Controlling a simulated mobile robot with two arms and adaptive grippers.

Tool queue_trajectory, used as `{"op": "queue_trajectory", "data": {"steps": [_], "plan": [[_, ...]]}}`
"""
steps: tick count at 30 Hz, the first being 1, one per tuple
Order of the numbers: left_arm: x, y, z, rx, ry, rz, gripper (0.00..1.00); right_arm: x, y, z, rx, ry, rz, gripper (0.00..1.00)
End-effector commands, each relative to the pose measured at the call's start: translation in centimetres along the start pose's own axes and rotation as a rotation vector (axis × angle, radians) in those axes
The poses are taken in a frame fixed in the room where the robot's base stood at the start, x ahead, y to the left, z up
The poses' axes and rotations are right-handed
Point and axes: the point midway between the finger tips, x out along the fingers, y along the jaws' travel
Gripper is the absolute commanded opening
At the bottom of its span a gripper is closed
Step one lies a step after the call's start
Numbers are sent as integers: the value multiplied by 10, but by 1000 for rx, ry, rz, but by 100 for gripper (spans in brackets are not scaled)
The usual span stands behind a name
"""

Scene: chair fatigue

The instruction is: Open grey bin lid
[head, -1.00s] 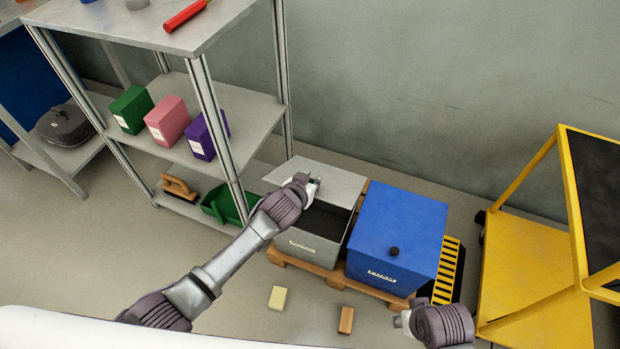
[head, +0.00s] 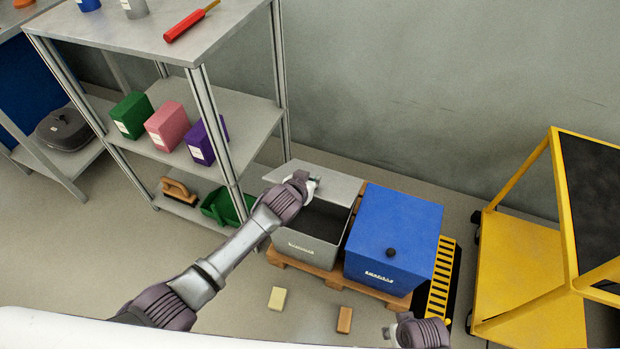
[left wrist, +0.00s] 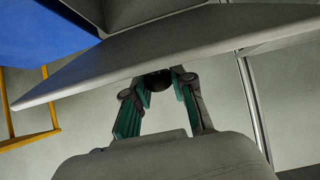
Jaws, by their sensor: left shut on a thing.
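The grey bin (head: 308,248) stands on a wooden pallet, beside the blue bin. Its grey lid (head: 338,184) is pushed toward the back, and the dark inside shows at the front. My left gripper (head: 313,184) is at the lid's top, shut on the lid's dark knob. In the left wrist view the lid (left wrist: 200,45) spans the frame, and the fingers (left wrist: 160,90) close around the round dark knob (left wrist: 158,80). My right gripper (head: 392,332) is at the bottom edge, apart from the bins; its fingers are too small to judge.
The blue bin (head: 398,235) with a closed lid is right of the grey bin on the pallet (head: 335,277). A metal shelf (head: 250,115) stands left and a yellow cart (head: 525,265) right. Two small blocks (head: 277,298) (head: 344,319) lie on the floor in front.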

Motion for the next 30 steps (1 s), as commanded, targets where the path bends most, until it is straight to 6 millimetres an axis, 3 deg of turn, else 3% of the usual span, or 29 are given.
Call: {"op": "queue_trajectory", "data": {"steps": [3,4,8,20,26,30], "plan": [[0,0,-1,0,3,1,0,0,0,0,0,0,0,40],[0,0,-1,0,3,1,29,0,0,0,0,0,0,40],[0,0,-1,0,2,0,50,0,0,0,0,0,0,40],[-4,0,0,-1,1,0,50,0,0,1,1,-2,-1,40],[-29,0,0,-1,2,2,50,0,0,0,1,-2,0,40],[-55,0,0,-1,3,1,50,0,0,0,0,-1,0,40]]}}
